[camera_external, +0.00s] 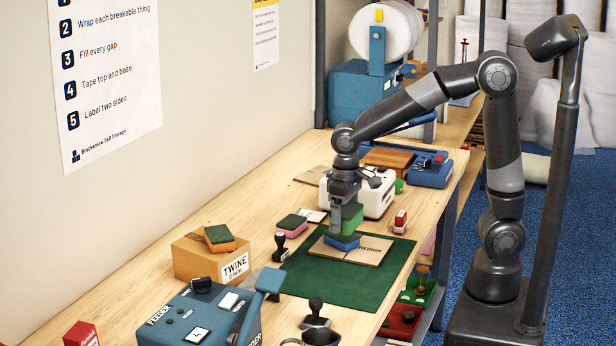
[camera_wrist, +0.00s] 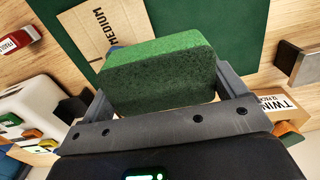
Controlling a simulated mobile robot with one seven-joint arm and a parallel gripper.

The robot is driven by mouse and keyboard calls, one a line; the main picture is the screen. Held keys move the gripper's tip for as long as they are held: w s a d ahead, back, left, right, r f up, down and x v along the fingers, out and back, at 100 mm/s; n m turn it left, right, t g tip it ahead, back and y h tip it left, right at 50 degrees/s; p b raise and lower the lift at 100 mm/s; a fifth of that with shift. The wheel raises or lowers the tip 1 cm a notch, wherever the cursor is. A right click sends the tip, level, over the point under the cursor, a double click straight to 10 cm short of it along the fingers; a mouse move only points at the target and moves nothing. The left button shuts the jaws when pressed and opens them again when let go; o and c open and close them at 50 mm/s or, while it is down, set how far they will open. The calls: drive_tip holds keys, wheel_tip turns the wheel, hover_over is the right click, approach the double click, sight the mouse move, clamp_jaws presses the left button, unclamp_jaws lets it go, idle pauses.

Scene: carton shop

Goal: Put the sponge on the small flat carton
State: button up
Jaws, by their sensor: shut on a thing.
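My gripper (camera_external: 347,217) is shut on a green sponge (camera_wrist: 160,75) with a darker green face; it also shows in the external view (camera_external: 352,222). The held sponge is over a flat carton marked MEDIUM (camera_external: 374,248), on the green mat; the wrist view also shows this carton (camera_wrist: 92,38). A blue sponge (camera_external: 341,243) lies on the carton just below the held one. Whether the two sponges touch, I cannot tell. The held sponge mostly hides the blue one in the wrist view. I see no carton marked small.
A pink sponge (camera_external: 291,226) and stamp (camera_external: 281,249) stand left. An orange sponge (camera_external: 219,239) tops the TWINE box (camera_external: 195,262).

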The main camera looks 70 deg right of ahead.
sight(344, 209)
wheel_tip(344, 209, up, 6)
drive_tip(key=shift+f, duration=0.1)
drive_tip(key=w+d+r+m, duration=0.1)
drive_tip(key=w+d+m, duration=0.3)
drive_tip(key=w+d, duration=0.55)
drive_tip(key=w+d+r+m, duration=0.1)
drive_tip(key=w+d+m, duration=0.4)
drive_tip(key=d, duration=0.7)
drive_tip(key=w+d+f+m, duration=0.15)
drive_tip(key=d+m, duration=0.65)
drive_tip(key=d, duration=2.5)
drive_tip(key=w+a+f, duration=0.2)
drive_tip(key=w+f, duration=0.1)
drive_tip(key=f, duration=0.1)
drive_tip(key=w+a+f, duration=0.1)
drive_tip(key=w+f, duration=0.2)
drive_tip(key=f, duration=0.1)
drive_tip(key=w+a+f, duration=0.2)
drive_tip(key=w+f, duration=0.1)
drive_tip(key=f, duration=0.1)
drive_tip(key=shift+w+a+f, duration=0.25)
drive_tip(key=shift+a, duration=0.05)
drive_tip(key=shift+f, duration=2)
